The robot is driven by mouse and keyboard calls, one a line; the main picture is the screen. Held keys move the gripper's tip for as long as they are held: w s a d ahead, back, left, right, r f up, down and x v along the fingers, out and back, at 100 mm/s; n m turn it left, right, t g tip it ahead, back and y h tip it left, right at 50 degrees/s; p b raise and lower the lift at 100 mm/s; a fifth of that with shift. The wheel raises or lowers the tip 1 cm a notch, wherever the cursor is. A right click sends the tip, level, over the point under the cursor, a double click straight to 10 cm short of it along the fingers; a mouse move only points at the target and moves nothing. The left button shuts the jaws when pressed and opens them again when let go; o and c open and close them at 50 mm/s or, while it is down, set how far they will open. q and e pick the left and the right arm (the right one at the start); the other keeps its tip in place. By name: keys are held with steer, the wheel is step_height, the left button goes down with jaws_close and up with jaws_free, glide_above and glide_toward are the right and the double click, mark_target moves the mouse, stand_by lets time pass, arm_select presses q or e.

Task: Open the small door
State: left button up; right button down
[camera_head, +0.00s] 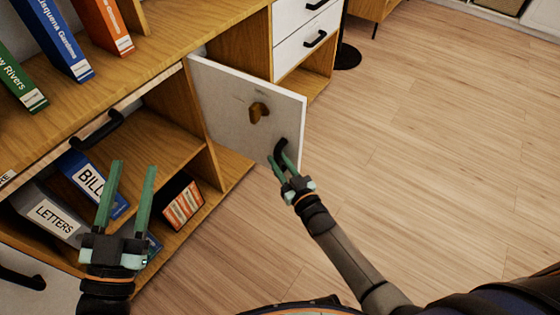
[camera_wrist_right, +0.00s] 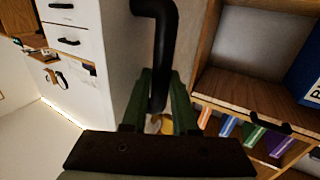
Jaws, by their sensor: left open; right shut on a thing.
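The small white door (camera_head: 232,108) stands swung out from the wooden cabinet, and a compartment shows behind it. A brown piece (camera_head: 259,112) sits on the door face in view. My right gripper (camera_head: 281,162) is at the door's lower free corner, shut on the black door handle (camera_head: 280,147). In the right wrist view the black handle (camera_wrist_right: 160,40) runs between the green fingers of my right gripper (camera_wrist_right: 160,90). My left gripper (camera_head: 132,170) is open and empty, in front of the cabinet's open shelves.
Books (camera_head: 65,45) stand on the wooden cabinet top. Binders (camera_head: 48,215) and a striped box (camera_head: 182,202) sit on the lower shelf. White drawers (camera_head: 302,38) stand beyond the door. The wood floor (camera_head: 430,150) to the right is clear.

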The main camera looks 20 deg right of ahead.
steer(key=shift+w+a+r, duration=0.15)
steer(key=shift+a+r, duration=0.15)
steer(key=shift+a, duration=0.05)
steer(key=c, duration=0.9)
jaws_free()
steer(key=shift+f, duration=0.1)
steer(key=shift+o, duration=1.1)
steer(key=shift+d+f, duration=0.1)
steer(key=shift+d, duration=0.15)
